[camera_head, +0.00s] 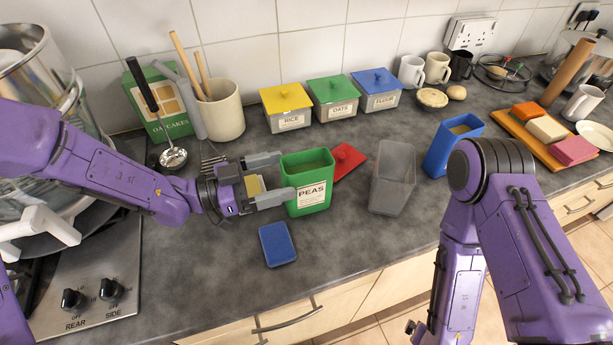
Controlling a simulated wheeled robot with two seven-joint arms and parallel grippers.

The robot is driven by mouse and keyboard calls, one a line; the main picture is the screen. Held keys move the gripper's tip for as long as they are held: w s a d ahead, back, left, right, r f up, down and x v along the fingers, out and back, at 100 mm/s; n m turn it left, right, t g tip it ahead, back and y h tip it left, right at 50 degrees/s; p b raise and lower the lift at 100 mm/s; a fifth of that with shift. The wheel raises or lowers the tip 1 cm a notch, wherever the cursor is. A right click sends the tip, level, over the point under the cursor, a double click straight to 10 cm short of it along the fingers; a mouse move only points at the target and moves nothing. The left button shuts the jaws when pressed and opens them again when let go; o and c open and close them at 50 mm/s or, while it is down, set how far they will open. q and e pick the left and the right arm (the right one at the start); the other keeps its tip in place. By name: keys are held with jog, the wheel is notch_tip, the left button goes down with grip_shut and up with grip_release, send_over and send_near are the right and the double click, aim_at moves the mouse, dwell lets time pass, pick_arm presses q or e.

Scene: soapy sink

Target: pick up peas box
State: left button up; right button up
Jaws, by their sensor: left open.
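The peas box (311,196) is a green, open-topped container with a white PEAS label, standing upright on the grey counter. My left gripper (284,178) comes in from the left, with its jaws open and pointing right at the box. Its fingertips are at the box's left side; one finger overlaps the label's left edge in the picture. I cannot tell whether they touch it. My right arm (500,220) shows at the right, bent down in front of the counter; its gripper is not clearly visible.
A red lid (347,160) lies behind the box and a blue lid (277,244) in front. A clear container (392,178) and a blue container (452,144) stand to the right. Rice (287,106), oats (333,97) and flour (377,90) boxes stand behind. The front counter is mostly clear.

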aim_at(330, 162)
pick_arm(q)
jog(key=p+x, duration=0.1)
jog(key=x, duration=0.1)
jog(key=p+x, duration=0.1)
jog(key=x, duration=0.1)
jog(key=p+x, duration=0.1)
jog(key=x, duration=0.1)
jog(key=shift+w+d+r, duration=0.15)
jog(key=shift+w, duration=0.2)
jog(key=shift+d, duration=0.25)
jog(key=shift+s, duration=0.2)
